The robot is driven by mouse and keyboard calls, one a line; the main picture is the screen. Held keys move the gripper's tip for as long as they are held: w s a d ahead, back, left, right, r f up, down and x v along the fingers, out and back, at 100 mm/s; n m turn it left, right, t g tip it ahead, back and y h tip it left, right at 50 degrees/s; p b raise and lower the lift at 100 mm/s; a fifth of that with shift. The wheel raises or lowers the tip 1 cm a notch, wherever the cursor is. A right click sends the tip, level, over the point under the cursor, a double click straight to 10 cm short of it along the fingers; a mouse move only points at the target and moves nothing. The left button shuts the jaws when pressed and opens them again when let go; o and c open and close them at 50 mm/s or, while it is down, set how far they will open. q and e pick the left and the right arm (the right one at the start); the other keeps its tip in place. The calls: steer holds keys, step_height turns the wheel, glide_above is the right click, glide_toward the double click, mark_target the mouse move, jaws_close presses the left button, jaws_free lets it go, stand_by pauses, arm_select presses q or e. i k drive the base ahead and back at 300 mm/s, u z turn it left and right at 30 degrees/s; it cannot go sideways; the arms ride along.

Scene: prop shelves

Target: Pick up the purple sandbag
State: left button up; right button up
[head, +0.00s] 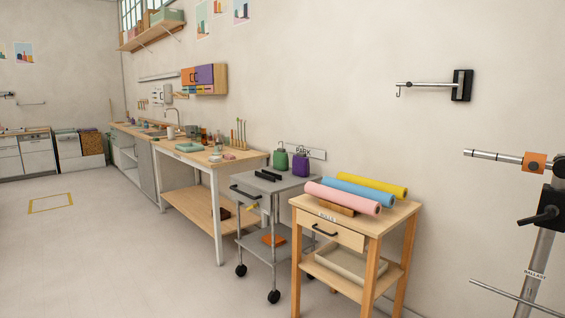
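A small purple bag-like object (300,166) with a thin loop on top stands upright on the top shelf of a grey metal cart (258,190), at the right rear end. It looks like the purple sandbag. A similar green one (280,160) stands just left of it. Neither of my grippers is in view.
A wooden side table (349,237) with pink, blue and yellow rolls on it stands right of the cart. A metal stand (538,255) labelled BALLAST is at the far right. A long workbench (190,155) runs left of the cart.

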mark_target(301, 164)
steer(key=u, duration=0.2)
steer(key=i, duration=0.35)
steer(key=u, duration=1.15)
steer(key=i, duration=4)
steer(key=z, duration=1)
